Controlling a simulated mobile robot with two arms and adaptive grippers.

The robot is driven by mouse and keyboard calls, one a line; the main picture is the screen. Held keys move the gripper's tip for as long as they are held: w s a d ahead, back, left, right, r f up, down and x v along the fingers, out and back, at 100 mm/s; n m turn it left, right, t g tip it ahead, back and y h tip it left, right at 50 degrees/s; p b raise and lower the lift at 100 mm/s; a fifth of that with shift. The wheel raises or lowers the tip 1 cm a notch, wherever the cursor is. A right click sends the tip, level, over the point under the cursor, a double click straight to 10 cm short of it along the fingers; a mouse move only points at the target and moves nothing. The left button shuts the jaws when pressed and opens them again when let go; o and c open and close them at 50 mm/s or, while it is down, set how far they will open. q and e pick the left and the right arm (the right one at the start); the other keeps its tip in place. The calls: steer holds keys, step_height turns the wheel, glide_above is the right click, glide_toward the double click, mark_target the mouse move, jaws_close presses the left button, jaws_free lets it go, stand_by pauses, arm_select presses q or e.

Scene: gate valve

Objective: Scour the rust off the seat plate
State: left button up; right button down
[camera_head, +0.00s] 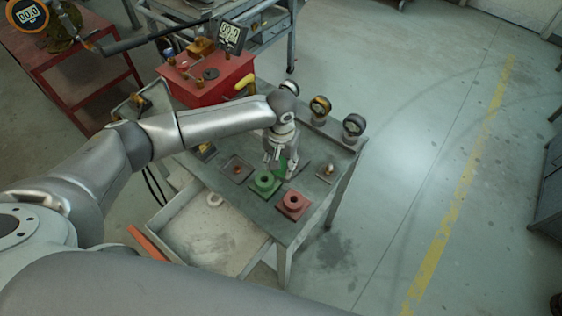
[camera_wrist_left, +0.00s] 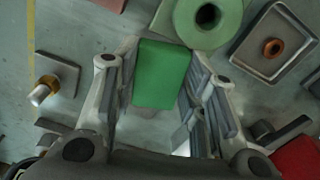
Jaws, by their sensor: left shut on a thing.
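My left gripper (camera_head: 278,168) is low over the workbench, behind the green flanged part (camera_head: 265,182). Its fingers are shut on a green scouring pad (camera_wrist_left: 162,75), which shows as a flat green block in the left wrist view and partly in the head view (camera_head: 283,164). A square metal plate with a rust-brown ring (camera_head: 237,168) lies left of the gripper; it also shows at the upper right of the left wrist view (camera_wrist_left: 268,46). It looks like the seat plate, but I cannot be sure. The pad is apart from it. My right gripper is not in view.
A red flanged part (camera_head: 293,204) sits near the bench's front edge. A small plate with a brass-coloured stud (camera_head: 327,171) is to the right. Gauges (camera_head: 353,126) stand at the bench's right rear. A red box (camera_head: 205,80) stands behind. An open drawer (camera_head: 212,232) extends at the front.

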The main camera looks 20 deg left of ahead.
arm_select(q)
steer(key=shift+f, duration=0.65)
